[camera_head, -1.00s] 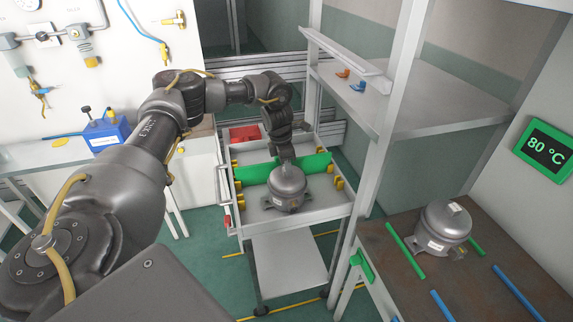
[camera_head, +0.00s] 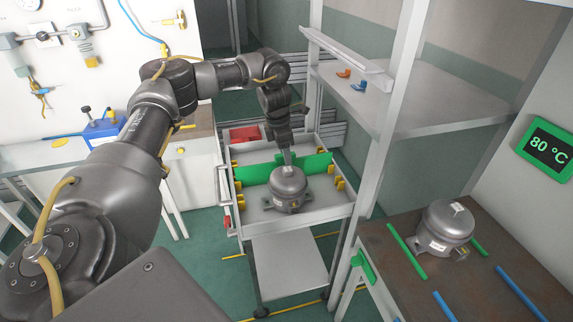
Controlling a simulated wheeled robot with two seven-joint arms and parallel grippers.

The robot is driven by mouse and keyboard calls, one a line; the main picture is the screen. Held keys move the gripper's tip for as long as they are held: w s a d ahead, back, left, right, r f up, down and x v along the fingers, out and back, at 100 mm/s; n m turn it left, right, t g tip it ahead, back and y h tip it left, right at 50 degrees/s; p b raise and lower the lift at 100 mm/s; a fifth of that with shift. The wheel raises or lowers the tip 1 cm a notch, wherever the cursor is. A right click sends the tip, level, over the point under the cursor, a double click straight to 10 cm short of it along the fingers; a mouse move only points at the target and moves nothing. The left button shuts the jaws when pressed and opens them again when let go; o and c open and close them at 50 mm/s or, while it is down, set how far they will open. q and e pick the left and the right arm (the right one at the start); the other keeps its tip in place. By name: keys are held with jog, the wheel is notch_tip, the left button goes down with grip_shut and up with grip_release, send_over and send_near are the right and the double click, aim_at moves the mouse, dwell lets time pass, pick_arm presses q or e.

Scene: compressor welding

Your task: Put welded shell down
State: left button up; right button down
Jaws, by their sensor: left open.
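A grey compressor shell (camera_head: 288,190) stands upright in the tray of the white trolley (camera_head: 318,221), in front of a green divider (camera_head: 252,174). My left gripper (camera_head: 288,162) is just above and behind the top of this shell, pointing down. It is open, and its fingers look thin and partly merge with the shell's top, so a small gap or touch cannot be told. A second grey shell (camera_head: 445,225) stands on the brown table at the right, between green strips. My right gripper is not in view.
A tall grey shelf (camera_head: 392,110) stands between the trolley and the brown table (camera_head: 395,262). Yellow blocks (camera_head: 339,184) line the tray's sides, and a red box (camera_head: 245,134) sits at its back. A blue device (camera_head: 106,131) is on the left bench.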

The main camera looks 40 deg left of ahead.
pick_arm(q)
notch_tip(320, 180, up, 6)
jog(key=shift+s+a+r, duration=0.25)
jog(key=shift+s, duration=0.2)
dwell(0.3)
